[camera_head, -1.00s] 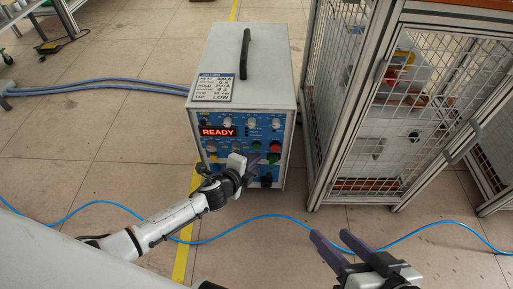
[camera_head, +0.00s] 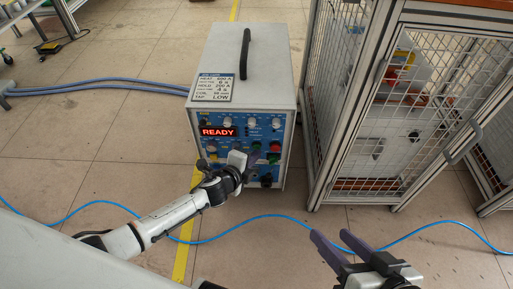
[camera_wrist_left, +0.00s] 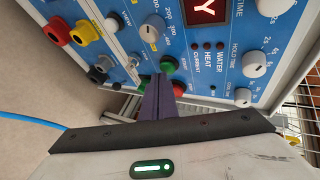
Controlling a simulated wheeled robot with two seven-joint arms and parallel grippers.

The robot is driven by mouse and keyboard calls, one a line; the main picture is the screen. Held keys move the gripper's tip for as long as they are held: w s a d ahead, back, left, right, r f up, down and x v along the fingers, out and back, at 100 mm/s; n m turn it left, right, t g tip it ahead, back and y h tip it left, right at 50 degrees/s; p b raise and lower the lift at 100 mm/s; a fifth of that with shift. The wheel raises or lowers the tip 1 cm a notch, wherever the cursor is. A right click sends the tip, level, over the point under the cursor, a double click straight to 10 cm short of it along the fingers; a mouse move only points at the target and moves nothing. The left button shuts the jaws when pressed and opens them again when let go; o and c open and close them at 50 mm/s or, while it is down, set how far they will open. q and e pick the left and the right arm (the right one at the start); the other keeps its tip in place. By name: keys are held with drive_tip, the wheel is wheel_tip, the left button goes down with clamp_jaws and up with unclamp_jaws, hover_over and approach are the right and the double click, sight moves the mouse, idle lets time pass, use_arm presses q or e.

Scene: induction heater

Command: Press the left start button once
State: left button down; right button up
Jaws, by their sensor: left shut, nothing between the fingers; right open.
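The induction heater (camera_head: 250,75) is a white box with a blue front panel and a red READY display (camera_head: 218,132). On its panel are a red button (camera_head: 275,146) and green buttons. My left gripper (camera_head: 254,157) is shut and empty, in front of the panel's lower middle. In the left wrist view its dark fingers (camera_wrist_left: 158,84) point at the panel, their tips just beside and below a green button (camera_wrist_left: 168,64) near a START label. A red button (camera_wrist_left: 178,88) is partly hidden by the fingers. I cannot tell whether the tips touch the panel. My right gripper (camera_head: 338,252) is open and empty, low at right.
A wire-mesh cage (camera_head: 400,110) with an aluminium frame stands close to the heater's right. A blue cable (camera_head: 270,216) crosses the floor in front. Blue hoses (camera_head: 100,87) run from the heater's left side. The tiled floor in front is otherwise clear.

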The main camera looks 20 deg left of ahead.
use_arm(q)
drive_tip(key=shift+w, duration=0.35)
idle(0.4)
drive_tip(key=shift+s, duration=0.2)
drive_tip(key=shift+s+d, duration=0.15)
drive_tip(key=shift+s, duration=0.5)
drive_tip(key=shift+s+d+p, duration=0.2)
drive_tip(key=shift+s+d, duration=0.05)
drive_tip(key=shift+s, duration=0.55)
drive_tip(key=shift+s+d+p, duration=0.15)
drive_tip(key=shift+s+d, duration=0.05)
drive_tip(key=shift+s, duration=0.6)
drive_tip(key=shift+s+d+p, duration=0.2)
drive_tip(key=shift+s+d, duration=0.05)
drive_tip(key=shift+s, duration=0.55)
